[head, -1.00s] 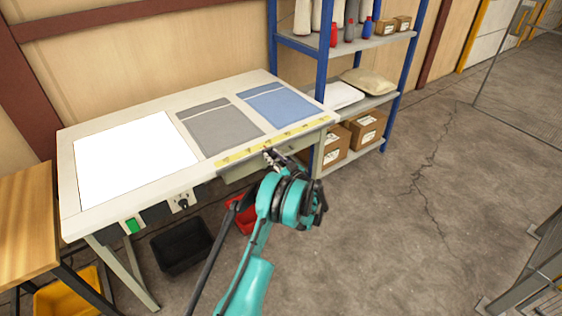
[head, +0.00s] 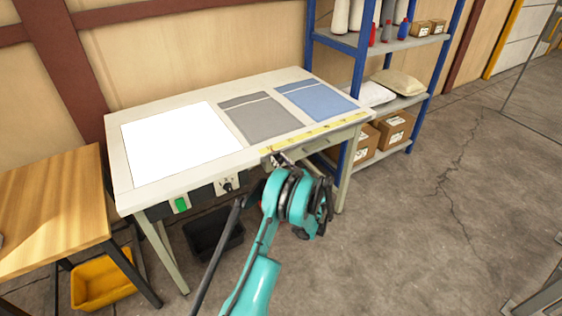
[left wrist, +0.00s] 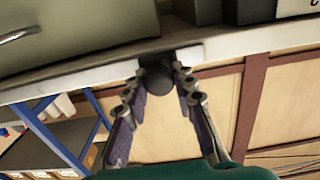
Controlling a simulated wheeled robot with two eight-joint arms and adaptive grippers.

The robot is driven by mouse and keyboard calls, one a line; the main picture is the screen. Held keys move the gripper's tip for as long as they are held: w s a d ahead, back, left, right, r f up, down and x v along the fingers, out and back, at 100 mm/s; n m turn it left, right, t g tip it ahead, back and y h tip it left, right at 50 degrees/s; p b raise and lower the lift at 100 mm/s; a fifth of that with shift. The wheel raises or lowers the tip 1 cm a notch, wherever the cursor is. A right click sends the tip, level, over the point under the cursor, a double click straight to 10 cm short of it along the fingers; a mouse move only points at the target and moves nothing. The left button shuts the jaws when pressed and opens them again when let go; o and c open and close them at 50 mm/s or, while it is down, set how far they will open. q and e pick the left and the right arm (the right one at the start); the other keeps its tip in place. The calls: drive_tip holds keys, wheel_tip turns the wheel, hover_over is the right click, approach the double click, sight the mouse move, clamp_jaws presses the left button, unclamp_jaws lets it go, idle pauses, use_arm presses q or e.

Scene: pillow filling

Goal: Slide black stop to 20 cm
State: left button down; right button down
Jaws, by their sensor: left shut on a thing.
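The black stop shows as a dark round knob (left wrist: 157,82) at the table edge in the left wrist view. My left gripper (left wrist: 159,72) has one finger on each side of it and is shut on it. In the head view my left gripper (head: 279,159) is at the table's front edge, near the left end of the yellow ruler (head: 318,133). The stop is hard to make out there, and I cannot read the ruler's numbers. My right gripper is not in view.
The work table (head: 118,165) carries a white sheet (head: 180,143), a grey cloth (head: 260,120) and a blue cloth (head: 316,101). A blue-framed shelf (head: 357,70) stands behind the right end. A wooden table (head: 55,205) is at left. Open floor lies at right.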

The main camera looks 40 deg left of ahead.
use_arm(q)
drive_tip(key=shift+s+a, duration=0.2)
drive_tip(key=c, duration=1.3)
unclamp_jaws()
drive_tip(key=shift+s, duration=0.1)
drive_tip(key=shift+o, duration=0.2)
drive_tip(key=shift+d, duration=0.25)
drive_tip(key=v, duration=1.1)
drive_tip(key=shift+d, duration=0.25)
